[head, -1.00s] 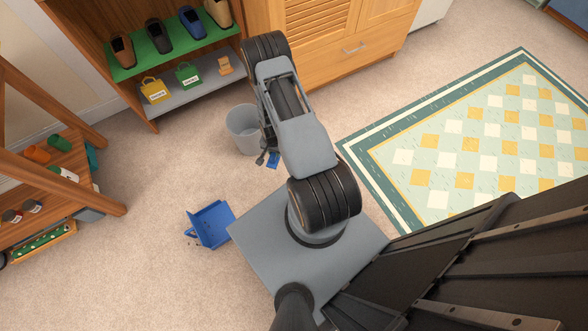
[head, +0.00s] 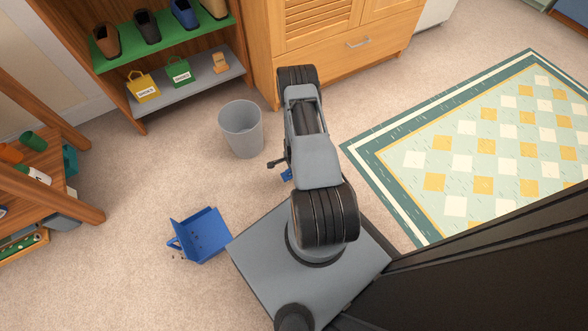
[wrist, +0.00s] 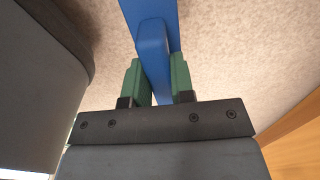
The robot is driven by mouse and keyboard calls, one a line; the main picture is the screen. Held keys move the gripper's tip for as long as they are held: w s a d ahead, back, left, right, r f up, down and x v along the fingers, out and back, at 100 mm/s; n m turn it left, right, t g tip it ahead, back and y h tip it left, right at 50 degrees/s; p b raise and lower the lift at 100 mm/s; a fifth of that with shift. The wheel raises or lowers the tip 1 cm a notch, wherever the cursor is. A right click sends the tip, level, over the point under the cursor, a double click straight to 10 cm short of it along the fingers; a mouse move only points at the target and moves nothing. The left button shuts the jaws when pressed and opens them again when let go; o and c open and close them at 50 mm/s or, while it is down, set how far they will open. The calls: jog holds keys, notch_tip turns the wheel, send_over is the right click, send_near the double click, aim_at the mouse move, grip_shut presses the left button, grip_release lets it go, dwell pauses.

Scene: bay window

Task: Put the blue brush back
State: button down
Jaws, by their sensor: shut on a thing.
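The blue brush shows in the wrist view (wrist: 152,48) as a blue handle between the green pads of my gripper (wrist: 157,80). My gripper is shut on it and holds it over the carpet. In the head view only a small blue bit of the brush (head: 287,175) shows beside my arm; most of it and my gripper's fingers are hidden behind the arm. A blue dustpan (head: 203,236) lies on the carpet at the lower left, with dark crumbs in it and beside it.
A grey bin (head: 241,130) stands on the carpet left of my arm. Behind are a shoe shelf (head: 190,88) and a wooden cabinet (head: 325,50). A wooden rack (head: 55,185) stands at the left, and a patterned rug (head: 470,140) lies at the right. Carpet between bin and dustpan is clear.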

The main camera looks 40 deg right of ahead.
dwell(0.4)
notch_tip(320, 180, down, 7)
jog(key=b, duration=0.7)
jog(key=shift+r, duration=0.2)
jog(key=shift+f, duration=0.95)
jog(key=shift+f, duration=0.2)
jog(key=c, duration=0.9)
grip_release()
